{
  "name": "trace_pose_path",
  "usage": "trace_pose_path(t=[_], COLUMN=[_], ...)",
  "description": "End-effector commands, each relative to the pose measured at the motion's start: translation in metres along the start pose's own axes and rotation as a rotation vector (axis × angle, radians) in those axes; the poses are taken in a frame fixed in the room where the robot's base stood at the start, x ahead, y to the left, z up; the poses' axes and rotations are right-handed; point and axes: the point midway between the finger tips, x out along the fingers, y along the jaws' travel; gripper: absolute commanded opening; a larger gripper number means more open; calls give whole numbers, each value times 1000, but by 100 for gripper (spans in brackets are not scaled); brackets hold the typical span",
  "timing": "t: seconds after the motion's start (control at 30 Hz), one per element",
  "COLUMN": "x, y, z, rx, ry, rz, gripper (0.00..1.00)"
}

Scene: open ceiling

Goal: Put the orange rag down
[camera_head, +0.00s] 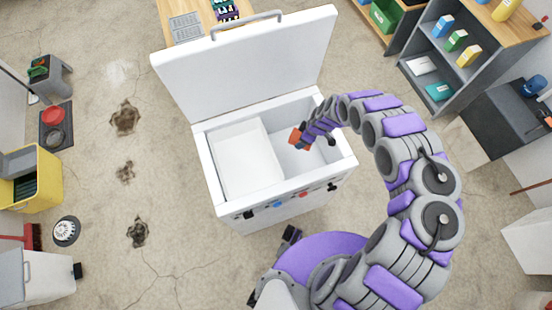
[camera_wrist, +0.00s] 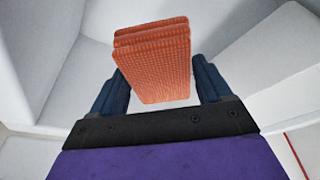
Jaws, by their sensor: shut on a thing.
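The orange rag (camera_wrist: 155,65) is folded into a block and sits between the two dark blue fingers of my gripper (camera_wrist: 160,85) in the wrist view. In the head view the orange rag (camera_head: 296,137) is small at the tip of my arm, and my gripper (camera_head: 303,143) is inside the open white chest (camera_head: 225,208). My gripper is shut on the rag over the right-hand compartment. White inner walls surround it in the wrist view. I cannot tell whether the rag touches the chest's floor.
The chest's lid (camera_head: 245,65) stands open at the back. A white tray-like section (camera_head: 245,160) fills the left side of the chest and looks empty. A grey shelf (camera_head: 460,65) stands at the upper right, and a yellow bin (camera_head: 45,180) at the far left.

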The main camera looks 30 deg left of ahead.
Motion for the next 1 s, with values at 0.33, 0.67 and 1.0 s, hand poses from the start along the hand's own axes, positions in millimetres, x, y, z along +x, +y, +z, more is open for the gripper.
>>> trace_pose_path(t=[0.33,0.67,1.0], x=[74,103,139], y=[0,-1,0], z=[21,31,40], rx=[-2,0,-3], ry=[-1,3,-1], rz=[0,-3,0], gripper=[48,48,48])
